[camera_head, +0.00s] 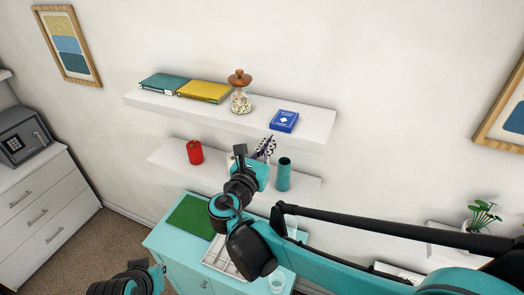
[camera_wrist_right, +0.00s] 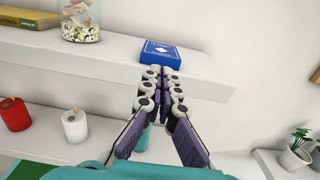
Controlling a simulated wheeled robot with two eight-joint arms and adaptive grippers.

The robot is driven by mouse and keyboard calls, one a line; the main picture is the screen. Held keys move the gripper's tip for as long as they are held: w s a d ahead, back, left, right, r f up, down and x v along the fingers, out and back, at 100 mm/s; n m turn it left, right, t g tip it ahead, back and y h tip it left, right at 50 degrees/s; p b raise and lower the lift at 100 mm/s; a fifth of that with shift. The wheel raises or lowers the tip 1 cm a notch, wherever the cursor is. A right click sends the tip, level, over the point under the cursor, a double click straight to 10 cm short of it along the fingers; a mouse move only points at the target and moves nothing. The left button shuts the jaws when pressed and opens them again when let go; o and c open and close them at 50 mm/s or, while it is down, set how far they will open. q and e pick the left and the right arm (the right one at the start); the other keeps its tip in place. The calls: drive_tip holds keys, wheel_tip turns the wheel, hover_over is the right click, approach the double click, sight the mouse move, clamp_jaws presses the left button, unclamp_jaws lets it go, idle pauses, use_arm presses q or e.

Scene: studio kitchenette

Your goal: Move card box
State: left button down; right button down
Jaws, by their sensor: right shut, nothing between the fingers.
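The blue card box (camera_head: 284,121) lies flat on the upper white shelf, right of the glass jar. It also shows in the right wrist view (camera_wrist_right: 160,52), just beyond the fingertips. My right gripper (camera_head: 266,147) is below and in front of the upper shelf, in front of the lower one. In the right wrist view its fingers (camera_wrist_right: 161,75) are together and empty, pointing toward the box, apart from it as far as I can tell. Part of my left arm shows at the bottom left of the head view; its fingers are not visible.
The upper shelf (camera_head: 312,140) also holds two books (camera_head: 204,91) and a jar with a wooden lid (camera_head: 240,102). The lower shelf (camera_head: 302,192) holds a red candle (camera_head: 195,152) and a teal cylinder (camera_head: 284,174). A teal cabinet (camera_head: 173,247) stands below. Right of the box the shelf is clear.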

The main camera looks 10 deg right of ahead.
drive_tip(key=p, duration=0.1)
approach(289, 112)
drive_tip(key=shift+s+a+f, duration=0.25)
drive_tip(key=shift+s+a, duration=0.25)
drive_tip(key=shift+a, duration=0.1)
drive_tip(key=shift+w+d, duration=0.15)
drive_tip(key=shift+w, duration=0.05)
drive_tip(key=b+x, duration=0.3)
drive_tip(key=x, duration=0.5)
drive_tip(key=shift+f, duration=0.1)
drive_tip(key=shift+s, duration=0.1)
